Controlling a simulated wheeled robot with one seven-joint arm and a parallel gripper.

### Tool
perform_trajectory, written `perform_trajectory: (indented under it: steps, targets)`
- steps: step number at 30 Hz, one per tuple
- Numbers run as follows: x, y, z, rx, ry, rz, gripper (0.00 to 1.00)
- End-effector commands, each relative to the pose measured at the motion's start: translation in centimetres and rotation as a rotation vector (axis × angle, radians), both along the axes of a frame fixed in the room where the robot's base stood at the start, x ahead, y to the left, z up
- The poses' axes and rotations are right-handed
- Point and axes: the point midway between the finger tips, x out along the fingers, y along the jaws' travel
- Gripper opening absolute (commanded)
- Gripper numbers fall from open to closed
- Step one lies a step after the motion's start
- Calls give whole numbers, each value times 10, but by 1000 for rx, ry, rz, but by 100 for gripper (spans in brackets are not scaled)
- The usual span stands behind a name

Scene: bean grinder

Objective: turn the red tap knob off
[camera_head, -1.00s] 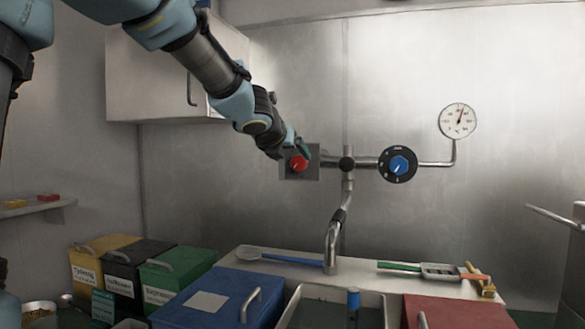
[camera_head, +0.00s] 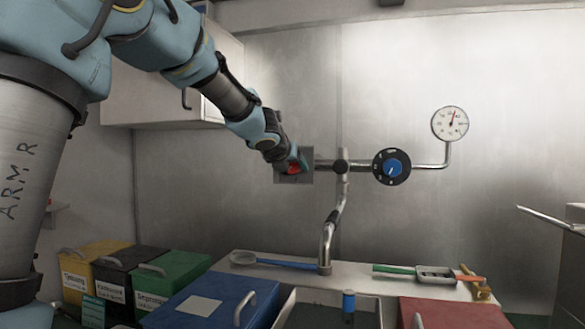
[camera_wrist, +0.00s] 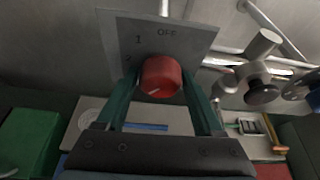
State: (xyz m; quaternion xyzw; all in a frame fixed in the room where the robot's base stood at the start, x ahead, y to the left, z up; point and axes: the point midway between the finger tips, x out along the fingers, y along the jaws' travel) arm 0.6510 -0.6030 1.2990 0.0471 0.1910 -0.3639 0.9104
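The red tap knob (camera_wrist: 161,76) is on a grey wall plate (camera_wrist: 192,38) marked OFF at the top, with 1 and 2 at its upper left. A white mark on the knob's face points to the lower left. My gripper (camera_wrist: 160,80) is open around the knob, one teal finger on its left and one on its right. The fingers are very close to the knob's sides; I cannot tell whether they touch. In the head view my gripper (camera_head: 297,162) is at the plate and partly covers the knob (camera_head: 293,169).
A pipe runs right from the plate to a blue knob (camera_head: 392,167) and a round gauge (camera_head: 450,124). Yellow, black and green bins stand lower left. A wall cabinet (camera_head: 160,100) is behind my arm.

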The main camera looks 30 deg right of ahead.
Motion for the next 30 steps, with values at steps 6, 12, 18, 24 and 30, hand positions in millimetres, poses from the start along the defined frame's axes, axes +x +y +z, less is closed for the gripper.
perform_trajectory:
  steps: [6,12,18,24,30]
  targets:
    - [0,0,0,0,0,0,43]
    - [0,0,0,0,0,0,20]
    - [0,0,0,0,0,0,2]
    - [0,0,0,13,-13,0,2]
    - [-1,-1,-1,73,-68,-1,2]
